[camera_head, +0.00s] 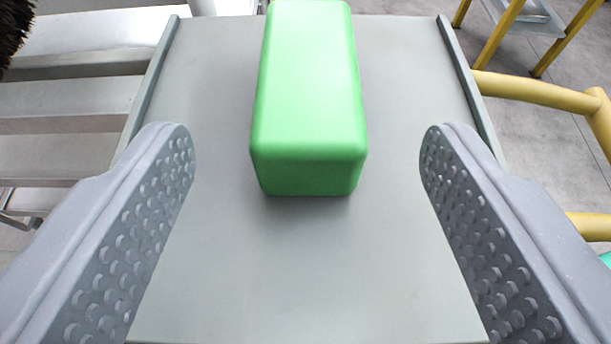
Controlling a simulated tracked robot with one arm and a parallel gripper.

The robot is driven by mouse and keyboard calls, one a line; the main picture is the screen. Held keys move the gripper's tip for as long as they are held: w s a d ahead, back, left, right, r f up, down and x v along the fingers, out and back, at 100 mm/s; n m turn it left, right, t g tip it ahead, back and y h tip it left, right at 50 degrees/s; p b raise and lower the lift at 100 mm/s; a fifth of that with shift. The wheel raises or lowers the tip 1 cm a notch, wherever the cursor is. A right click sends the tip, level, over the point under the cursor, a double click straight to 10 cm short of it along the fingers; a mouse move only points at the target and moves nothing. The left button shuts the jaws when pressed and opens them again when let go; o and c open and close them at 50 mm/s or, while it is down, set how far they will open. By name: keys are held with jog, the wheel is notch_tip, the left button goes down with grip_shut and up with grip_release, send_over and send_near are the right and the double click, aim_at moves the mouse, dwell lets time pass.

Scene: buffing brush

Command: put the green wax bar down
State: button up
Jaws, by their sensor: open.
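The green wax bar (308,95) is a long block with rounded edges. My gripper (307,160) is wide open, with one dimpled finger on each side. The fingertips are level with the bar's near end, and clear gaps show between each finger and the bar. Nothing is between the fingers except the bar's near end.
Metal slats or steps (70,100) are at the left, with dark bristles (14,30) in the top left corner. A yellow tubular frame (540,92) stands at the right, close beyond the surface's rim. The surface in front of the bar is bare.

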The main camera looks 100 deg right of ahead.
jog(key=shift+v, duration=1.75)
jog(key=shift+a, duration=0.1)
jog(key=a+r+n+t+y, duration=0.75)
jog(key=a+n+t, duration=0.4)
jog(key=n, duration=0.25)
jog(key=s+a+r+n+t+y, duration=0.2)
jog(key=s+a+r+n+t, duration=0.1)
jog(key=a+r, duration=0.2)
jog(key=s+a+r+n+t+y, duration=0.3)
jog(key=s+a+r+t, duration=0.1)
jog(key=r, duration=0.6)
jog(key=shift+a+n, duration=0.4)
jog(key=shift+a, duration=0.25)
jog(key=shift+r+y+p, duration=0.1)
jog(key=shift+y+p, duration=0.15)
jog(key=shift+p, duration=0.05)
